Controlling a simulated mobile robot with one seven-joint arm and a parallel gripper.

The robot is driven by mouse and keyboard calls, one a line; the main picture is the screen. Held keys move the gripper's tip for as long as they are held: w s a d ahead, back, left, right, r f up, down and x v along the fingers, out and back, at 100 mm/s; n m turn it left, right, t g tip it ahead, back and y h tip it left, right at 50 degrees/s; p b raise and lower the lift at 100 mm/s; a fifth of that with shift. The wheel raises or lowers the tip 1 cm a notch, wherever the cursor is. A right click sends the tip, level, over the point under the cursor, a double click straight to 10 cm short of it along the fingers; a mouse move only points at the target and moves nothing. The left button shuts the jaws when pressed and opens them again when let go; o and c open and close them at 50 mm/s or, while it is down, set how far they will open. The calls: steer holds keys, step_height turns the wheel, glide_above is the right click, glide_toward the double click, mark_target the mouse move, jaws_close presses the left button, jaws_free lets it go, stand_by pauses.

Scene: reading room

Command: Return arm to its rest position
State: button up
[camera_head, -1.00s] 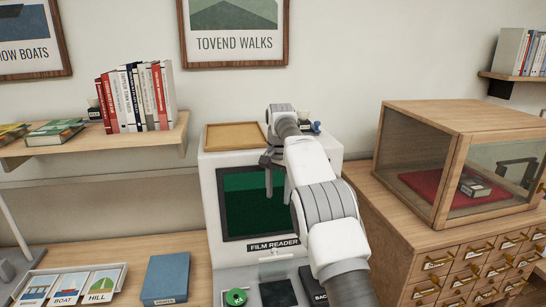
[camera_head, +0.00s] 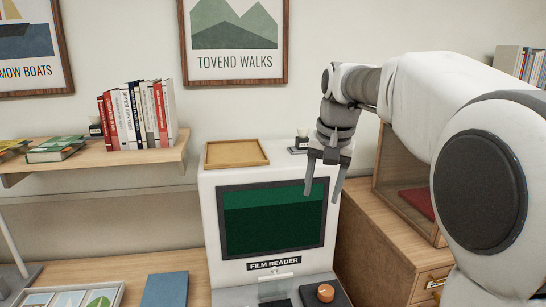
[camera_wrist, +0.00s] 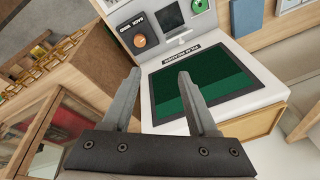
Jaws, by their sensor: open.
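My gripper (camera_head: 322,195) hangs at the upper right of the film reader's (camera_head: 208,210) dark green screen, fingers pointing down. Its fingers are apart with nothing between them; this also shows in the wrist view (camera_wrist: 160,74). My arm reaches in from the right side of the head view, bent, with a large joint close to the camera. It hides much of the right side, including most of the display case. In the wrist view the film reader (camera_wrist: 150,90) is seen beyond the fingers.
A wooden tray (camera_head: 236,152) lies on top of the film reader, with a small dark item (camera_head: 298,150) beside it. A shelf (camera_head: 100,160) with books (camera_head: 137,115) is at the left. The display case (camera_head: 382,170) stands on a drawer cabinet (camera_head: 375,235) at the right. An orange knob (camera_head: 325,293) is below the screen.

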steer(key=s+d+f+n+t, duration=0.1)
steer(key=s+f, duration=0.3)
steer(key=s, duration=0.9)
steer(key=s+d+f+n+t, duration=0.1)
steer(key=s+d+f+n, duration=0.1)
steer(key=s, duration=1.1)
step_height(320, 180, down, 2)
steer(key=shift+s+d+f+n+t+h, duration=0.2)
steer(key=shift+s+d+n+t+h, duration=0.1)
steer(key=shift+d+n+h, duration=0.15)
